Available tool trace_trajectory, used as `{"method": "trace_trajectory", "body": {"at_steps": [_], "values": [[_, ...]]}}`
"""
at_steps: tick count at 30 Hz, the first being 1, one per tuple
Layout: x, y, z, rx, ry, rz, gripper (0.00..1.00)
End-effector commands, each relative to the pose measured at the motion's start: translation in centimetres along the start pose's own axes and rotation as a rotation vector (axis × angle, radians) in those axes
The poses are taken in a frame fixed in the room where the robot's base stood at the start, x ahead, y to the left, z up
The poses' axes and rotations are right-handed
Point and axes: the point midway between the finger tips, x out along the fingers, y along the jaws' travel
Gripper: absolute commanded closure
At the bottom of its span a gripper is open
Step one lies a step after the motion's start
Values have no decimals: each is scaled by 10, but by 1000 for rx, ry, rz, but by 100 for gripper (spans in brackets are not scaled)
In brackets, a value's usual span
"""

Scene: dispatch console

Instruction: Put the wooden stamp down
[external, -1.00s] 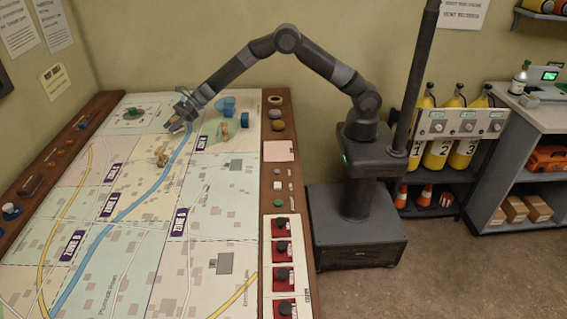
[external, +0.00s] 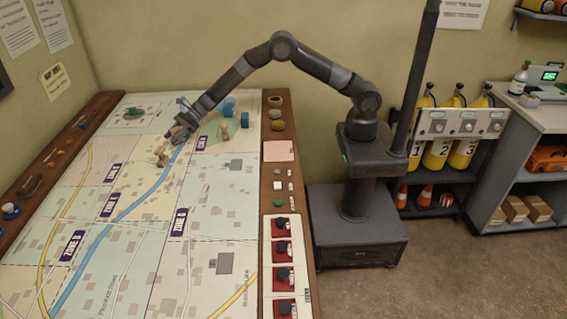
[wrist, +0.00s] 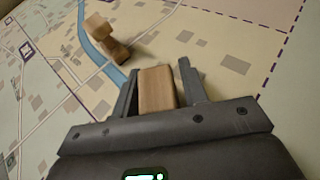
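My gripper (wrist: 158,75) points down over the upper part of the map, with its two fingers on either side of the wooden stamp (wrist: 157,92), a plain light-brown block. In the external view my gripper (external: 180,130) is low over the map beside the blue river line, and the stamp is mostly hidden there. Whether the stamp's underside touches the map cannot be told.
Another wooden piece (external: 224,131) and blue pieces (external: 229,103) stand to the right. The map (external: 130,240) is clear toward the front. Red button boxes (external: 283,253) line the right edge.

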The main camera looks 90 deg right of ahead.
Motion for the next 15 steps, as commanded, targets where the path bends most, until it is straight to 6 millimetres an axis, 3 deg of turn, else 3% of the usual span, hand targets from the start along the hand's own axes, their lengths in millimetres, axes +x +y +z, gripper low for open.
{"method": "trace_trajectory", "body": {"at_steps": [3, 11, 15], "values": [[0, 0, 0, 0, 0, 0, 52], [0, 0, 2, 0, 0, 0, 52], [-15, -1, 3, 2, 0, -2, 52]]}}
